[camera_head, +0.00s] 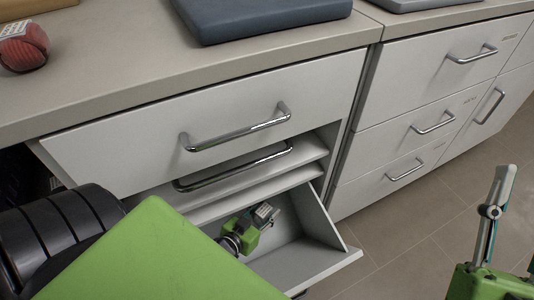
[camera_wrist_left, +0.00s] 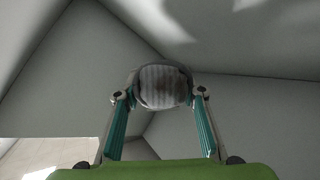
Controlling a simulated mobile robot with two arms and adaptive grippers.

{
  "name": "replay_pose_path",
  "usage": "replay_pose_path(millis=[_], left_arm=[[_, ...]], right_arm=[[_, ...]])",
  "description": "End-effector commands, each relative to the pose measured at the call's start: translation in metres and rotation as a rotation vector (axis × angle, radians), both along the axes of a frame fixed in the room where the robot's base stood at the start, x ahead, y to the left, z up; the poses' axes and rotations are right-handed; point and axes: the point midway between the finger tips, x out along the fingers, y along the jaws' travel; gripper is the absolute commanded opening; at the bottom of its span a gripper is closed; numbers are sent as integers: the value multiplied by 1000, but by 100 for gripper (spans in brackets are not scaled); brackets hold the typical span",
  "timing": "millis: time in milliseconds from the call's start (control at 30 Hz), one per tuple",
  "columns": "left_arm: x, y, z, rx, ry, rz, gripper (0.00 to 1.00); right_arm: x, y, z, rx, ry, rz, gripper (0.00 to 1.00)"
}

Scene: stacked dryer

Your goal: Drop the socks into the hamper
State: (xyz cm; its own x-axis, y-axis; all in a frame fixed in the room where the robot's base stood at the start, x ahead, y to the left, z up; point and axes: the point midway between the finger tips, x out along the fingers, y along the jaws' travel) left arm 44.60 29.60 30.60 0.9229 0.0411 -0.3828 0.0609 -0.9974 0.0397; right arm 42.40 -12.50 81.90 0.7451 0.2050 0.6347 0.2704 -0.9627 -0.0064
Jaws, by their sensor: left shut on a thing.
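My left gripper (camera_head: 262,215) reaches down into the open, tilted-out white hamper compartment (camera_head: 345,262) under the counter. In the left wrist view its two fingers (camera_wrist_left: 160,100) are shut on a rolled, grey-striped bundle that looks like the socks (camera_wrist_left: 163,87). The bundle is above the pale inner walls, apparently not touching them. In the head view the socks (camera_head: 267,211) show only as a small greyish patch at the fingertips. My right gripper (camera_head: 500,185) points upward at the right edge, seen side-on, with no object visible in it.
A red, round striped item (camera_head: 22,45) lies on the counter (camera_head: 110,65) at the far left. A dark blue-grey slab (camera_head: 260,15) lies on the counter. Drawers with metal handles (camera_head: 240,128) line the front. The tiled floor (camera_head: 410,235) is clear at right.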

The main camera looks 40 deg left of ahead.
Motion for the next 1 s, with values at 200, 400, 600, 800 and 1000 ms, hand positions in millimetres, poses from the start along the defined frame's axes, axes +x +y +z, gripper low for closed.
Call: replay_pose_path(millis=[200, 400, 600, 800, 1000], left_arm=[[9, 0, -10, 1, 0, 0, 16], [9, 0, -10, 1, 0, 0, 16], [9, 0, -11, 1, 0, 0, 16], [9, 0, -13, 0, 0, 0, 16], [9, 0, -16, 0, 0, -1, 16]], right_arm=[[-25, -3, 22, 46, -155, 9, 40], [-28, -4, 26, 53, -175, 11, 40], [-30, -4, 27, 54, -181, 11, 40], [-34, -5, 30, 62, -207, 12, 40], [-40, -6, 33, 70, -232, 13, 40]])
